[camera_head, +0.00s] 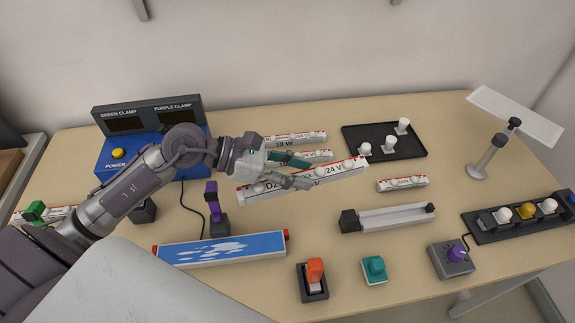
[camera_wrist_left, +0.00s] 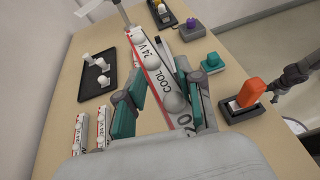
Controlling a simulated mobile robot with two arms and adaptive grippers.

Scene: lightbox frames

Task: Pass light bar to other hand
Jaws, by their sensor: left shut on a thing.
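The light bar (camera_head: 340,174) is long and white with red ends, round bulbs and printed text including "24 V". My left gripper (camera_head: 301,173) is shut on it near its middle and holds it slightly tilted, apparently above the table. In the left wrist view the light bar (camera_wrist_left: 158,68) runs between the teal-padded fingers, with "24V" and "COOL" readable. Part of the bar is hidden behind the fingers in the head view. A dark gripper, apparently my right one (camera_wrist_left: 292,78), shows at the right edge of the left wrist view, apart from the bar; its opening is unclear.
Other white bars (camera_head: 296,139) lie behind the held one, and a short bar (camera_head: 403,184) lies to its right. A black tray (camera_head: 412,150) holds bulbs. A grey fixture (camera_head: 388,218), orange switch (camera_head: 315,272), teal button (camera_head: 374,269) and blue-patterned panel (camera_head: 222,249) stand in front.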

